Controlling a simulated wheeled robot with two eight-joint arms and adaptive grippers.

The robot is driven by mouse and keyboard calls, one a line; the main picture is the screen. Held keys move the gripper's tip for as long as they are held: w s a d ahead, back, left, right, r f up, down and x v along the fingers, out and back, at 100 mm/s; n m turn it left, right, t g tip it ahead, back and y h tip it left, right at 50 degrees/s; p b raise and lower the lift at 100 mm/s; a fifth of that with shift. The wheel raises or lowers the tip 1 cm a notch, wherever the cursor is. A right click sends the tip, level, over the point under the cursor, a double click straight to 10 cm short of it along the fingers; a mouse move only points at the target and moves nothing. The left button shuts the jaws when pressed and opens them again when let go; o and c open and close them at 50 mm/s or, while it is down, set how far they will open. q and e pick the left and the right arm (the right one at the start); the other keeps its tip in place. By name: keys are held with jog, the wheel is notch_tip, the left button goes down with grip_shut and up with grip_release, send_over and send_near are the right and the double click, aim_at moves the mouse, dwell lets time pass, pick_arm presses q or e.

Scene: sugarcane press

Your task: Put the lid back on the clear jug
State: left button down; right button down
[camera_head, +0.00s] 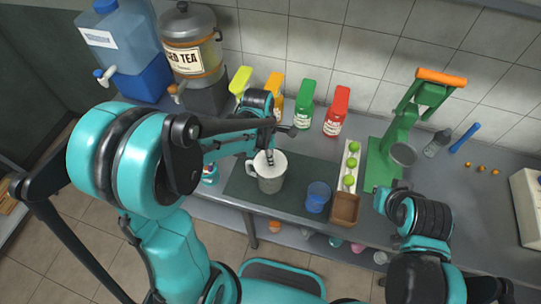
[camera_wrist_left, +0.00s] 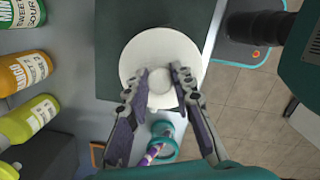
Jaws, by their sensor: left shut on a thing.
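The clear jug (camera_head: 271,184), greyish with a handle on its left, stands upright on a dark mat (camera_head: 238,185). The round white lid (camera_head: 277,160) is over the jug's mouth; I cannot tell whether it touches the rim. In the left wrist view the lid (camera_wrist_left: 155,45) hides the jug below it. My left gripper (camera_head: 268,158) comes down from above, its fingers (camera_wrist_left: 160,80) shut on the lid's knob (camera_wrist_left: 161,97). My right gripper (camera_head: 385,200) is by the green press at the right; its fingers are not clear.
A blue cup (camera_head: 318,197) and a brown box (camera_head: 345,210) stand right of the jug. Colored bottles (camera_head: 305,104) line the wall behind. The green press (camera_head: 383,165) stands further right. A small teal-rimmed container (camera_wrist_left: 163,140) is near the mat's left.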

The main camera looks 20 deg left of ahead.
dwell(0.4)
pick_arm(q)
jog(key=c, duration=0.7)
grip_release()
jog(key=shift+c, duration=0.2)
jog(key=shift+r+p, duration=2.6)
jog(key=shift+r, duration=0.85)
grip_shut()
